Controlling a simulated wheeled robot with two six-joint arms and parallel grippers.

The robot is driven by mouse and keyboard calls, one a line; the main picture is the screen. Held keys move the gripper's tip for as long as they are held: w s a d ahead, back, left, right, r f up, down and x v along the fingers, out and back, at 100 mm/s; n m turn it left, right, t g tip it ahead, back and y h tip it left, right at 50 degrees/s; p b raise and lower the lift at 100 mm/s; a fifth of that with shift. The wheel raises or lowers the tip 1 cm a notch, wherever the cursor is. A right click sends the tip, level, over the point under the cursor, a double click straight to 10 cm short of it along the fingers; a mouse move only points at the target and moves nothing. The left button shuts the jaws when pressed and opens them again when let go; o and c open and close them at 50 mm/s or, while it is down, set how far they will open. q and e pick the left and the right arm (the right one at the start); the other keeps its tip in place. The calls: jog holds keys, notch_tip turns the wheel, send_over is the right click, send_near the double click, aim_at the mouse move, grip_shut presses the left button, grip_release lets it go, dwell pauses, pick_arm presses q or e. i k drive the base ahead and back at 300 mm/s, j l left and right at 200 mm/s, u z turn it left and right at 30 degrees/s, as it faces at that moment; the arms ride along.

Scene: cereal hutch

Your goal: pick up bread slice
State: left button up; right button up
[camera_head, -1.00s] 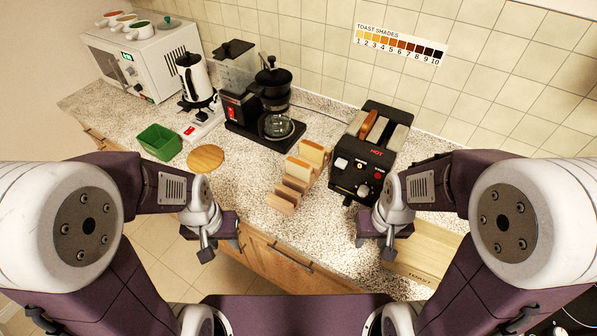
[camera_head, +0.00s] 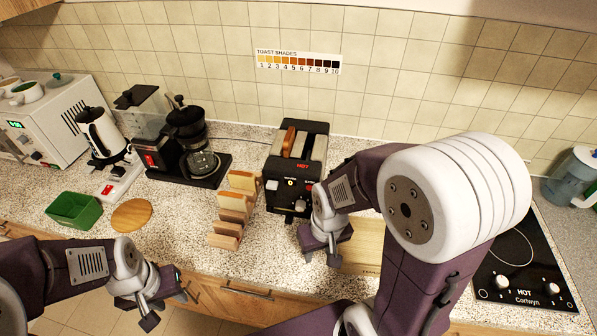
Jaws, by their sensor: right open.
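Pale bread slices (camera_head: 243,181) stand in a wooden rack (camera_head: 224,241) on the speckled counter, left of the black-and-silver toaster (camera_head: 310,147). A browner slice (camera_head: 288,141) sticks up from the toaster's left slot. My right gripper (camera_head: 334,251) is open and empty, in front of the toaster and to the right of the rack. My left gripper (camera_head: 166,305) is open and empty, low at the counter's front edge, left of and nearer than the rack. Neither gripper touches bread.
A wooden board (camera_head: 362,246) lies right of the toaster, partly behind my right arm. A coffee maker (camera_head: 190,150), kettle (camera_head: 103,133), green bin (camera_head: 75,211) and round wooden board (camera_head: 131,215) stand left. A black cooktop (camera_head: 520,262) is at right.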

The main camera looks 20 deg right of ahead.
aim_at(226, 200)
jog(key=i+j, duration=0.1)
jog(key=j, duration=0.35)
jog(key=i+j, duration=0.1)
jog(key=j, duration=0.4)
jog(key=i+j, duration=0.1)
jog(key=j, duration=0.35)
